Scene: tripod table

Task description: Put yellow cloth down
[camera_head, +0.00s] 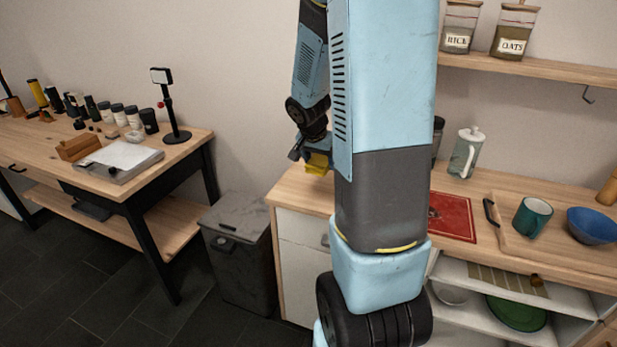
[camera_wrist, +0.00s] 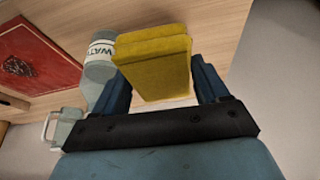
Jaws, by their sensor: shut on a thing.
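The yellow cloth (camera_wrist: 155,65) is a folded, flat block held between the two fingers of my gripper (camera_wrist: 160,82) in the wrist view. My gripper is shut on it. In the head view the yellow cloth (camera_head: 317,164) shows at the left side of my arm, by my gripper (camera_head: 312,158), over the left end of the wooden counter (camera_head: 300,188). My arm hides part of the counter. I cannot tell whether the cloth touches the counter top.
A pale jug (camera_head: 465,153), red book (camera_head: 452,216), green mug (camera_head: 532,217) and blue bowl (camera_head: 592,225) are further right. A grey bin (camera_head: 240,250) stands left of the counter.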

